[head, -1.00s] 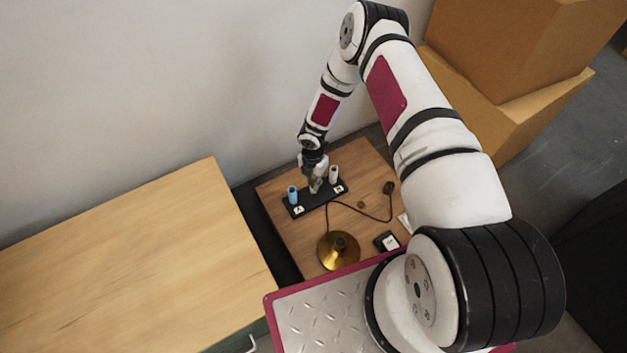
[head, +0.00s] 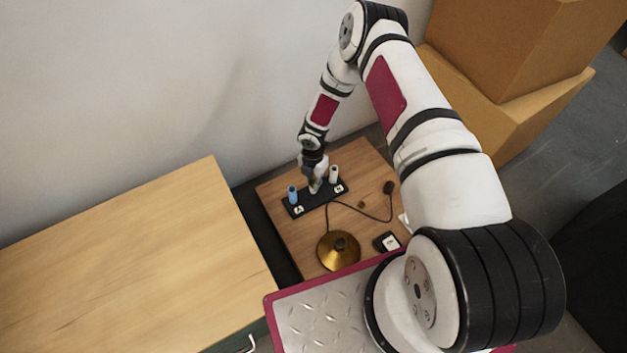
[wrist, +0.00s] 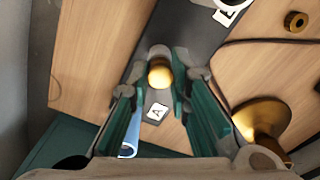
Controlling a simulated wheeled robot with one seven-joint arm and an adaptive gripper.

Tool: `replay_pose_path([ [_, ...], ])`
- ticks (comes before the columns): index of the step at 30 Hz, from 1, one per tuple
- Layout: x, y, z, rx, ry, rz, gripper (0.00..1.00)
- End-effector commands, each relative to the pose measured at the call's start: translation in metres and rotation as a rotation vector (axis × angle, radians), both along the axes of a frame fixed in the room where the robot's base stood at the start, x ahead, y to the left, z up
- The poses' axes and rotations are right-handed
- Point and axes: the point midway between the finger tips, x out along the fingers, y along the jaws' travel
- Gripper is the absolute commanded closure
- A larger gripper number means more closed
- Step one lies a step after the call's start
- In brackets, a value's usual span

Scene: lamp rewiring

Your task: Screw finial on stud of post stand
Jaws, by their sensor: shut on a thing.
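The finial, a round brass ball (wrist: 160,74), sits between the fingertips of my gripper (wrist: 158,86) in the wrist view. My gripper is shut on it, with one teal-sided finger on each side. The post stand is a long dark bar (head: 321,200) with a blue post (head: 293,192) at one end and a white post (head: 334,173) at the other. My gripper (head: 317,187) is low over the stand's middle, between these posts. A pale round part (wrist: 158,52) shows just behind the ball. The stud is hidden, so I cannot tell how the thread sits.
A brass lamp base (head: 338,252) stands near the small table's front, with a dark cable running to a dark plug-like end (head: 388,187). A small brass ring (wrist: 296,22) lies on the wood. Cardboard boxes (head: 520,60) stand behind.

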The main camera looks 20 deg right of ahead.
Motion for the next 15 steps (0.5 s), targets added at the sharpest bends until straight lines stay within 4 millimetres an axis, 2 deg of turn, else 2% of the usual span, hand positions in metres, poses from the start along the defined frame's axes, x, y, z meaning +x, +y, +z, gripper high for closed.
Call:
replay_pose_path([
  [2, 0.0003, -0.0002, -0.0005, -0.002, -0.001, -0.076, 1.00],
  [9, -0.0005, -0.0004, 0.0000, -0.003, 0.000, -0.510, 1.00],
  [12, -0.0004, -0.0001, 0.0000, -0.001, 0.000, -0.632, 1.00],
  [15, -0.0006, -0.0007, 0.0000, -0.002, 0.000, -0.681, 1.00],
])
